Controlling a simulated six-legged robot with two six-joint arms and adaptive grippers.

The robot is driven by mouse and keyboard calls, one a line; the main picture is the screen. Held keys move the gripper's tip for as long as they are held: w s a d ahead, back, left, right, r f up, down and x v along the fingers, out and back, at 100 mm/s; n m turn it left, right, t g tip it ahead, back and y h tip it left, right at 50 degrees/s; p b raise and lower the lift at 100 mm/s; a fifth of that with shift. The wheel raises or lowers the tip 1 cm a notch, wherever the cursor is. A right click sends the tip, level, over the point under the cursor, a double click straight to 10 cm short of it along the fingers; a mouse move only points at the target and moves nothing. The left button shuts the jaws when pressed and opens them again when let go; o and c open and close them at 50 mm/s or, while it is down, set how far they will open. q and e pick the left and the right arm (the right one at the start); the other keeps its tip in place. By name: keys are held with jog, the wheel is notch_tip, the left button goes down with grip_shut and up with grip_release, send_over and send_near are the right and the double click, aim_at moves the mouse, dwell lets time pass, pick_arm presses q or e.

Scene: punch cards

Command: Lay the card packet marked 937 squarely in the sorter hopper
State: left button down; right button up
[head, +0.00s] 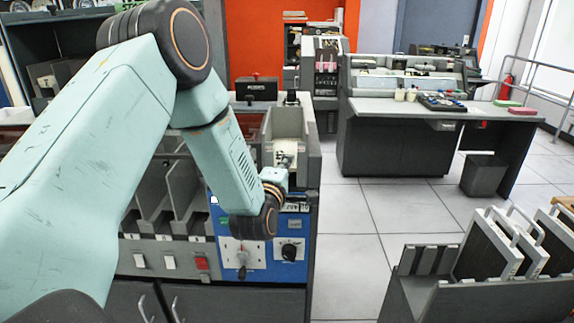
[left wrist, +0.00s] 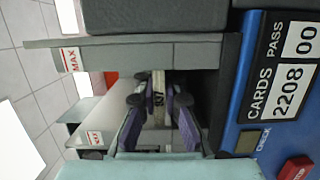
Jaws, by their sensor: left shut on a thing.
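My left arm reaches over the sorter (head: 262,222), and its gripper (head: 284,160) is at the grey-walled sorter hopper (head: 313,143). A cream card packet (head: 287,145) shows between the hopper walls just beyond the gripper. In the left wrist view my left gripper (left wrist: 158,103), with purple fingers, is shut on the cream packet (left wrist: 158,82). Dark marks on its edge are too small to read surely. The hopper wall (left wrist: 120,52) with a red MAX label runs close beside the packet. I cannot tell whether the packet touches the hopper floor. My right gripper is not in view.
The sorter's blue panel (head: 266,250) has knobs and a counter, reading CARDS 2208 in the left wrist view. Grey pockets (head: 186,190) stand to its left. A rack with framed panels (head: 484,250) stands at the lower right. A desk console (head: 420,105) stands behind open tiled floor.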

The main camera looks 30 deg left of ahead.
pick_arm(q)
jog(key=c, duration=1.4)
grip_release()
jog(key=v, duration=1.2)
